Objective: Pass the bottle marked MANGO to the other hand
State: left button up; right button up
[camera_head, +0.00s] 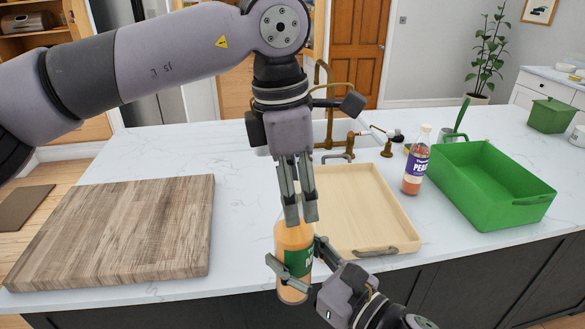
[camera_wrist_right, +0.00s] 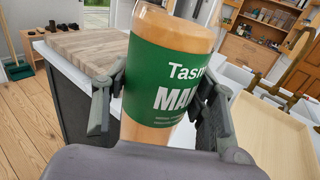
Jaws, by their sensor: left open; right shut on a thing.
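The MANGO bottle (camera_head: 289,238) has orange contents and a green label. It is held in front of the counter's near edge, and its label reads "MAN" in the right wrist view (camera_wrist_right: 165,85). My right gripper (camera_head: 298,257) is shut on the bottle around its label, with a finger on each side, as the right wrist view (camera_wrist_right: 162,105) also shows. My left gripper (camera_head: 301,218) points down from above with its fingers open. Its fingertips overlap the bottle's top in the head view, hiding the cap; I cannot tell whether they touch.
A wooden board (camera_head: 120,232) lies at left on the white counter (camera_head: 160,150). A shallow wooden tray (camera_head: 365,200) lies behind the grippers. A PEACH bottle (camera_head: 415,165) with a purple label stands right of it, beside a green bin (camera_head: 490,185). A brass tap (camera_head: 328,105) stands behind.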

pick_arm(q)
jog(key=shift+f, duration=0.2)
pick_arm(e)
jog(key=shift+r, duration=0.1)
pick_arm(q)
jog(key=shift+c, duration=0.5)
grip_shut()
jog(key=shift+r, duration=0.1)
pick_arm(e)
jog(key=o, duration=1.8)
